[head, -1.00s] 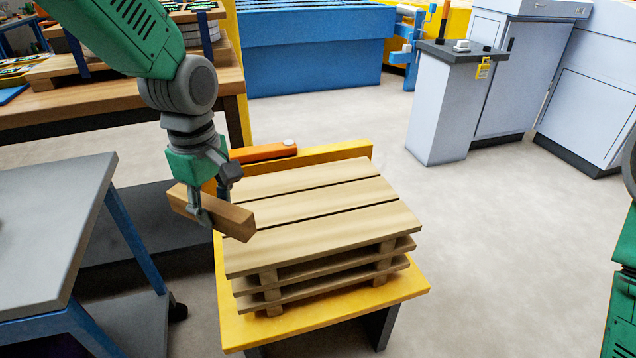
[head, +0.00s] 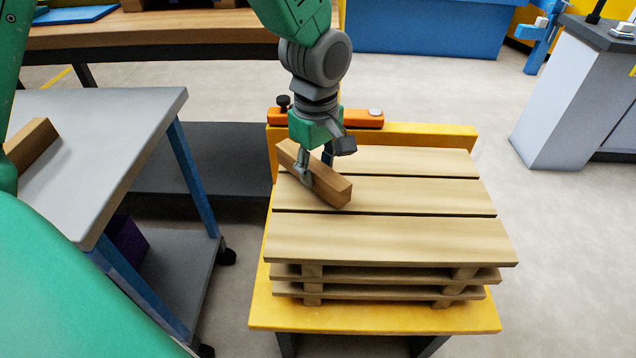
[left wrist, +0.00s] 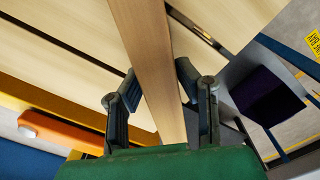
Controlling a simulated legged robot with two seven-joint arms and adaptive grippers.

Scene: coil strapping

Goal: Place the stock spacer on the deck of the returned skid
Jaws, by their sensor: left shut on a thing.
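The stock spacer is a brown wooden block (head: 322,183), held in my left gripper (head: 318,168). It appears over the left part of the returned skid's slatted deck (head: 400,238), tilted in the picture; I cannot tell whether it touches the boards. In the left wrist view the spacer (left wrist: 155,60) runs between the two fingers of the left gripper (left wrist: 157,78), with deck boards (left wrist: 70,60) behind it. The skid rests on a yellow stand (head: 375,318). My right gripper is out of view.
An orange bar with a black knob (head: 350,118) lies along the yellow back wall (head: 430,135) of the stand. A grey table (head: 110,125) at left carries another wooden block (head: 32,143). The rest of the deck is clear.

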